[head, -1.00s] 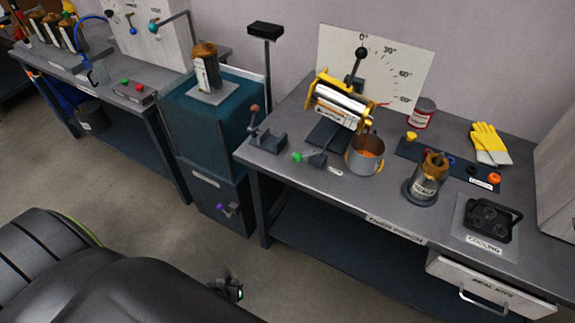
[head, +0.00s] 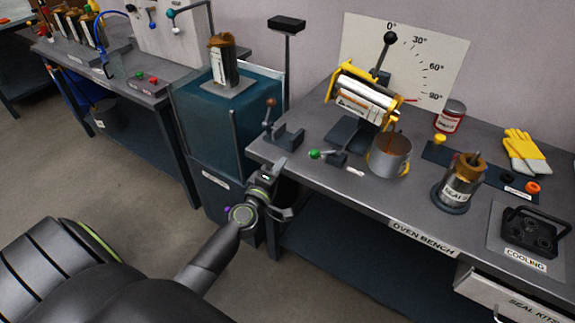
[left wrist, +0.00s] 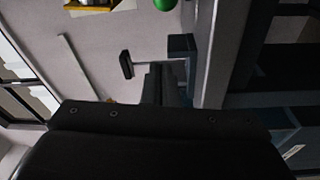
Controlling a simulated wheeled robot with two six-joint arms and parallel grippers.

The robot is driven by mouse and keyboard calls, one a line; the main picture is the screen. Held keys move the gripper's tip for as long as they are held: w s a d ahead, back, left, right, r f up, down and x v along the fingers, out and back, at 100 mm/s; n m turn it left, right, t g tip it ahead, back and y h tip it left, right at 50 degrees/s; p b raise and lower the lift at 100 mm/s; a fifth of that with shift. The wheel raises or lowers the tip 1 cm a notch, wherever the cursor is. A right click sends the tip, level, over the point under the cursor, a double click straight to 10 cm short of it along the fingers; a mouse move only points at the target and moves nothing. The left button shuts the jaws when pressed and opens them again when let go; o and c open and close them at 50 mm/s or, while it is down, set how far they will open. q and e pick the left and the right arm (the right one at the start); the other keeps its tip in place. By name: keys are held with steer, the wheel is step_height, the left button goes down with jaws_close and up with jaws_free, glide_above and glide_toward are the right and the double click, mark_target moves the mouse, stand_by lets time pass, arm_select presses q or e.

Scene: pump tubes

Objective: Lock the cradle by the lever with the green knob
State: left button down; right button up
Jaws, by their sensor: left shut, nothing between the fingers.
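The cradle (head: 361,104) has yellow ends and holds a white-labelled tube, tilted, in front of the angle dial on the bench. The green knob (head: 314,154) is at the left end of a short, low grey lever by the cradle's dark base (head: 350,134). The green knob also shows at the top edge of the left wrist view (left wrist: 165,4). My left gripper (head: 275,170) is shut and empty, at the bench's front-left edge, left of the green knob and apart from it. My right gripper is not in view.
A grey bracket with a red-brown-knobbed lever (head: 285,135) stands on the bench's left corner, near my gripper. A metal pot (head: 390,157) stands right of the green knob, with a small white piece (head: 355,171) between. A black-knobbed lever (head: 389,40) rises behind the cradle.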

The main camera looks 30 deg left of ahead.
mark_target(325, 153)
arm_select(q)
steer(key=w, duration=0.5)
steer(key=w+b, duration=0.1)
steer(key=w, duration=0.2)
steer(key=shift+a+r, duration=0.15)
steer(key=shift+a, duration=0.2)
steer(key=d, duration=0.2)
steer(key=shift+d+f, duration=0.3)
steer(key=shift+d, duration=0.1)
steer(key=shift+s+d, duration=0.2)
steer(key=shift+d, duration=0.3)
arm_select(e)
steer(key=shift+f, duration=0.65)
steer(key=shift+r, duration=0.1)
arm_select(q)
steer(key=shift+s+y, duration=0.15)
steer(key=shift+y, duration=0.15)
steer(key=shift+s+d+n+y, duration=0.15)
steer(key=shift+d+n+y, duration=0.15)
steer(key=shift+n, duration=0.1)
steer(key=shift+s, duration=0.1)
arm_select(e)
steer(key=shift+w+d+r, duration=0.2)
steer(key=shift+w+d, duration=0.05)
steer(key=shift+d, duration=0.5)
